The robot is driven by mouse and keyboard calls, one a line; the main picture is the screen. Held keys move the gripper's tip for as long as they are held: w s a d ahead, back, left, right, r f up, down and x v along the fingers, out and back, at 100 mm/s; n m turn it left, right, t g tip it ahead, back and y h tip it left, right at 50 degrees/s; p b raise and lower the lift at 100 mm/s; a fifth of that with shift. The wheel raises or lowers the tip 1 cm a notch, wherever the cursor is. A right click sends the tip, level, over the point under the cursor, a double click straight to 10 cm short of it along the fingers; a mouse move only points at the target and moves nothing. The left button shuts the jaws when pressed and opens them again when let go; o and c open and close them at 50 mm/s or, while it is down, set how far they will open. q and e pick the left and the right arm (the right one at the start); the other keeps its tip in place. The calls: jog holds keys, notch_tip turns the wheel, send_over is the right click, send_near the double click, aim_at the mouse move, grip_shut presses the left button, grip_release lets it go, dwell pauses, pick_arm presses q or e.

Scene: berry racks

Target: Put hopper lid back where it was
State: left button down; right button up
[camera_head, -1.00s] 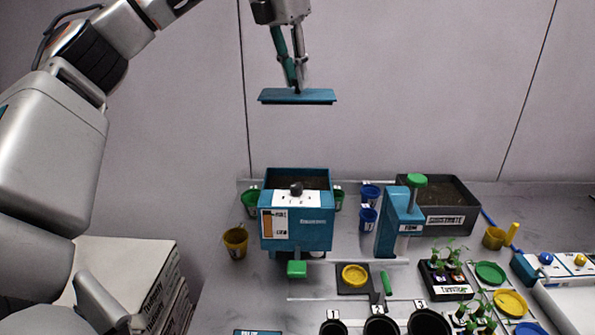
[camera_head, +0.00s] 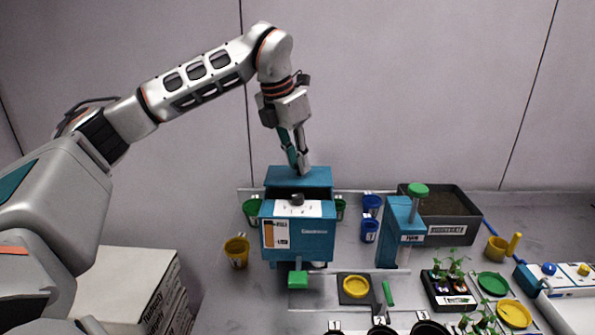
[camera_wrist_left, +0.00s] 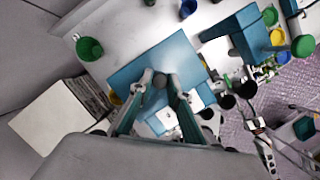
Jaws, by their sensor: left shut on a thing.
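The hopper lid (camera_head: 280,177) is a flat teal plate. My left gripper (camera_head: 301,168) is shut on its small grey knob and points down. The lid is at the top of the teal hopper box (camera_head: 318,238), over the back of its opening. A dark strip of the opening shows below the lid's front edge; I cannot tell whether the lid touches the rim. In the left wrist view the lid (camera_wrist_left: 180,58) spreads beyond the fingers (camera_wrist_left: 160,85) and hides the opening. My right gripper is not in view.
Green cups stand beside the hopper and a yellow cup (camera_head: 237,252) at its left. A teal press (camera_head: 392,235) and a grey soil bin (camera_head: 455,232) stand to the right. White boxes (camera_head: 120,280) are stacked at the left. The space above the bench is clear.

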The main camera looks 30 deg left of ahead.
aim_at(297, 171)
pick_arm(q)
jog(key=shift+f, duration=1.45)
jog(key=c, duration=1.9)
grip_release()
jog(key=shift+f, duration=0.1)
jog(key=v, duration=1.2)
jog(key=shift+s, duration=0.1)
